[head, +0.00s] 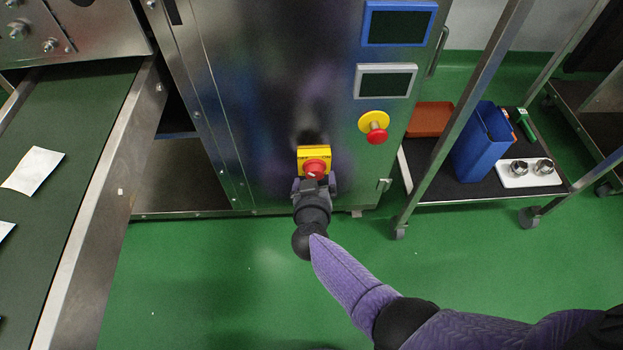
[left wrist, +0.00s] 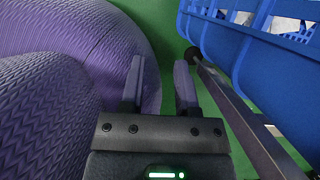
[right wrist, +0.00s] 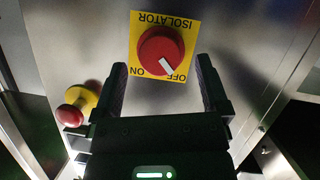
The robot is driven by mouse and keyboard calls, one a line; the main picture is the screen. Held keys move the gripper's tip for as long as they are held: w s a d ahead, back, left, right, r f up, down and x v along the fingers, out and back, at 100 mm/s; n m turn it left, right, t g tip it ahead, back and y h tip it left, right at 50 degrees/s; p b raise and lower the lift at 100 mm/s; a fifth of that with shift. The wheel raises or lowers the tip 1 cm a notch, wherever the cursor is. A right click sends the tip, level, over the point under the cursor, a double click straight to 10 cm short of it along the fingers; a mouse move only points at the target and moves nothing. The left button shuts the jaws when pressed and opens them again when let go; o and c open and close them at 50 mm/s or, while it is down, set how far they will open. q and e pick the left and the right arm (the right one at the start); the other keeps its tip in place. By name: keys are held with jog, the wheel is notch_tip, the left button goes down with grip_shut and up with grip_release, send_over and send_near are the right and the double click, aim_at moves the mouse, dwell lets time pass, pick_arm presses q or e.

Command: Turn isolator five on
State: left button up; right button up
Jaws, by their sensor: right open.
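The isolator (head: 314,153) is a yellow plate with a red rotary knob on the steel cabinet front. In the right wrist view the plate (right wrist: 186,22) appears upside down, lettered ISOLATOR, ON and OFF. The white mark on its red knob (right wrist: 152,45) points toward OFF. No number five can be read. My right gripper (head: 315,183) is open in front of the knob; in the right wrist view its fingers (right wrist: 160,85) are spread just below the knob, not closed on it. My left gripper (left wrist: 158,82) is open and empty, away from the isolator.
A red button on a yellow base (head: 374,124) sits right of the isolator, below two screens (head: 398,24). A conveyor (head: 75,150) with white packets stands left. A trolley (head: 450,190) with a blue bin (head: 478,150) stands right. Blue crates (left wrist: 240,45) are beside my left gripper.

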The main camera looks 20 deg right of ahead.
pick_arm(q)
jog(key=w, duration=0.6)
jog(key=shift+w+f+t+b, duration=0.15)
jog(key=shift+f+t+b, duration=0.2)
jog(key=shift+f, duration=0.1)
pick_arm(e)
jog(key=shift+x, duration=1.15)
pick_arm(q)
jog(key=shift+d, duration=0.1)
